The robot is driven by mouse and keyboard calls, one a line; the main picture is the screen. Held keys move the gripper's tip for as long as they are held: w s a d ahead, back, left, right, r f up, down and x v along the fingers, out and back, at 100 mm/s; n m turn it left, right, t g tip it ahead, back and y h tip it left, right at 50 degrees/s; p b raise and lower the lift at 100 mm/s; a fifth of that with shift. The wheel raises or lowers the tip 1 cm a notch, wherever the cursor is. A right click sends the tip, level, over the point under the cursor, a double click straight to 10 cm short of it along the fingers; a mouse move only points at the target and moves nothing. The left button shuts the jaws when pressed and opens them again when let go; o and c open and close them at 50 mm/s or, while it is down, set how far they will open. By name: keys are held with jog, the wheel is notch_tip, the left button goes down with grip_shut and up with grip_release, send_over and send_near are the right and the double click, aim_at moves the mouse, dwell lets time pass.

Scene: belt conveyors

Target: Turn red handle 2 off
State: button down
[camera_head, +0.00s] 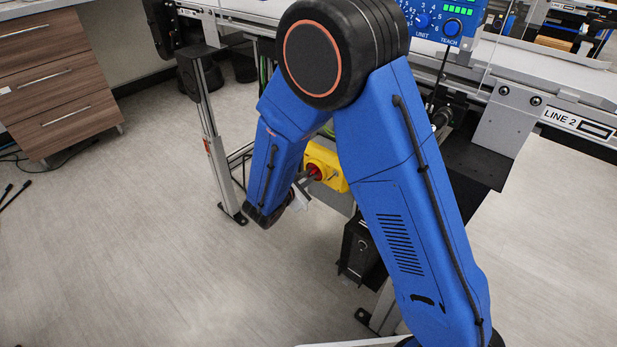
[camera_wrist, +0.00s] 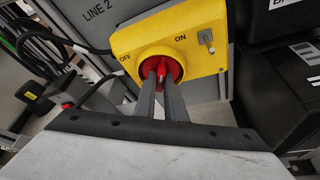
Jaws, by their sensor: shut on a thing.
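The red handle (camera_wrist: 165,70) is a round rotary knob on a yellow switch box (camera_wrist: 201,19) marked OFF at its left and ON at its upper right. The panel behind the box reads LINE 2. My gripper (camera_wrist: 162,78) is shut on the red handle, with a dark finger on either side of its grip bar. The fingers hide part of the handle. In the head view, the yellow box (camera_head: 332,165) and red handle (camera_head: 314,172) show between my blue arm links, and my gripper (camera_head: 304,184) reaches the handle from the left.
The LINE 2 conveyor (camera_head: 560,112) runs above right, with a blue control panel (camera_head: 440,22) over it. A grey conveyor leg (camera_head: 212,150) stands left of the box. A wooden drawer cabinet (camera_head: 55,85) stands far left.

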jog(key=n+g+h, duration=0.1)
jog(key=n, duration=0.1)
jog(key=n+g+h, duration=0.1)
jog(key=n, duration=0.2)
jog(key=shift+w+a+g, duration=0.1)
jog(key=shift+a+g, duration=0.05)
jog(key=shift+g, duration=0.25)
jog(key=n+g+h, duration=0.1)
jog(key=n, duration=0.2)
jog(key=shift+w+a+h, duration=0.1)
jog(key=shift+h, duration=0.3)
jog(key=shift+n+g+h, duration=0.5)
jog(key=shift+n+h, duration=0.2)
jog(key=shift+n, duration=0.5)
jog(key=c, duration=1.8)
grip_release()
jog(key=shift+a, duration=0.1)
jog(key=v, duration=1.7)
jog(key=shift+a, duration=0.15)
